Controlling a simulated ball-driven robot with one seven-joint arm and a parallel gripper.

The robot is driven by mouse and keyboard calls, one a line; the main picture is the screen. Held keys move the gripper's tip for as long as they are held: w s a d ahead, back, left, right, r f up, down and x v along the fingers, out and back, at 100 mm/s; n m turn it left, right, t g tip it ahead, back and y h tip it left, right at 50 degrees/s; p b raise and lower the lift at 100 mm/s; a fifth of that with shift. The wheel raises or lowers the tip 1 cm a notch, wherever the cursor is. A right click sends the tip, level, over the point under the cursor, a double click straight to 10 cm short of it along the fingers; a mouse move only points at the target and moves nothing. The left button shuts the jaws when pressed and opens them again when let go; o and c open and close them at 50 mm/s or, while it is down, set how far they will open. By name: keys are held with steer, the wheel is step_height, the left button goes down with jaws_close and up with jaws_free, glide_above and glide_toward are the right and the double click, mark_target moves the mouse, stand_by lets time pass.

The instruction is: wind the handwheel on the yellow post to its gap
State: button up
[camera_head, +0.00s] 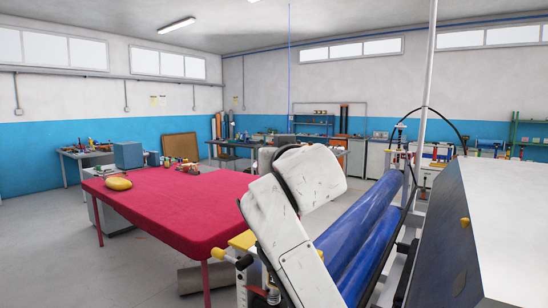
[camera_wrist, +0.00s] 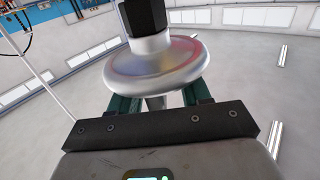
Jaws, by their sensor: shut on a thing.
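In the wrist view a silver, round handwheel (camera_wrist: 170,60) fills the upper middle, with a black hexagonal part (camera_wrist: 143,17) on its axis. My gripper (camera_wrist: 160,100) is shut on the handwheel, one dark green finger on each side of it. A thin metal stem shows below the wheel between the fingers. I cannot make out a gap or a pointer in either view. In the head view my white arm covers the middle bottom, and I cannot make out the gripper or the handwheel there. The yellow post cannot be told for sure.
In the head view a red-covered table (camera_head: 165,205) with a yellow object (camera_head: 119,183) stands to the left. Long blue rolls (camera_head: 362,235) lie right of my arm, beside a grey machine panel (camera_head: 455,225). A pale upright pole (camera_head: 428,90) rises behind. Floor shows at lower left.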

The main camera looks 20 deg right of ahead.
steer(key=m+g+h+b, duration=0.1)
steer(key=m+h, duration=0.1)
steer(key=h, duration=0.1)
steer(key=m+g+h+b, duration=0.1)
steer(key=m+h, duration=0.1)
steer(key=h, duration=0.1)
steer(key=shift+a+r+m+h, duration=0.1)
steer(key=shift+r+m+h, duration=0.1)
steer(key=shift+m+h, duration=0.15)
steer(key=shift+r+m+g+h, duration=0.1)
steer(key=shift+m+g+h, duration=0.3)
steer(key=shift+h, duration=0.25)
stand_by(0.3)
steer(key=o, duration=0.8)
steer(key=shift+c, duration=0.2)
steer(key=shift+o, duration=0.8)
steer(key=b+v, duration=0.3)
steer(key=v, duration=0.7)
steer(key=shift+s+b, duration=0.35)
steer(key=shift+a, duration=0.1)
